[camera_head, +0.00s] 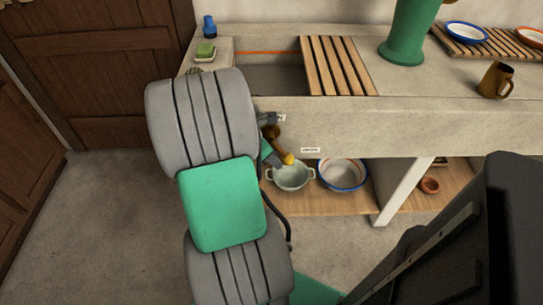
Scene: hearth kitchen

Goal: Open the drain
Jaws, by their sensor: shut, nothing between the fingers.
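The stone sink (276,79) is set in the counter, with its left part open and a slatted wooden board over the right part. Under its front, a brown, yellow-tipped fitting (274,133) slants down to the right; it looks like the drain's handle or outlet. My arm crosses in front of the sink's left end and hides much of the area. Only a small dark part of my gripper (269,119) seems to show beside the arm, near a small white label; it is shut and empty. Whether it touches the fitting cannot be told. The drain hole is hidden.
A pale two-handled pot (291,176) and a white bowl (343,174) stand on the low wooden shelf. A brown mug (496,80) and a green vessel (408,32) stand on the counter. A pale leg (404,190) supports the counter. Floor at left is clear.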

